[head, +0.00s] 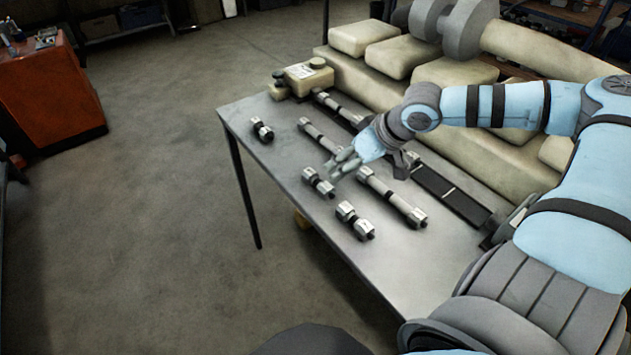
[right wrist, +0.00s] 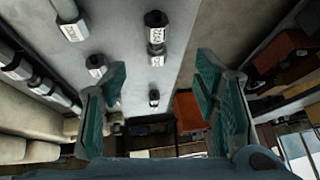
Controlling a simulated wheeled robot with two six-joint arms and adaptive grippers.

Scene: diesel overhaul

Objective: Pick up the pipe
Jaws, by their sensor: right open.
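Several metal pipes with hex nuts at their ends lie on the grey table in the head view. One long pipe (head: 390,196) lies just to the right of my right gripper, and another long pipe (head: 318,133) lies behind it. Short pieces lie nearer the table's left edge: a far one (head: 262,130), a middle one (head: 318,182) and a near one (head: 355,220). I cannot tell which is meant. My right gripper (head: 345,166) is open and empty, above the table close to the middle short piece. Its green-padded fingers show in the right wrist view (right wrist: 162,85), spread apart. My left gripper is out of view.
The grey table (head: 420,270) is bare at its near end. A dark strip (head: 450,190) runs along its right side, beside large cream blocks (head: 365,38). A cream canister (head: 308,75) stands at the far end. An orange cabinet (head: 48,95) stands across open floor.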

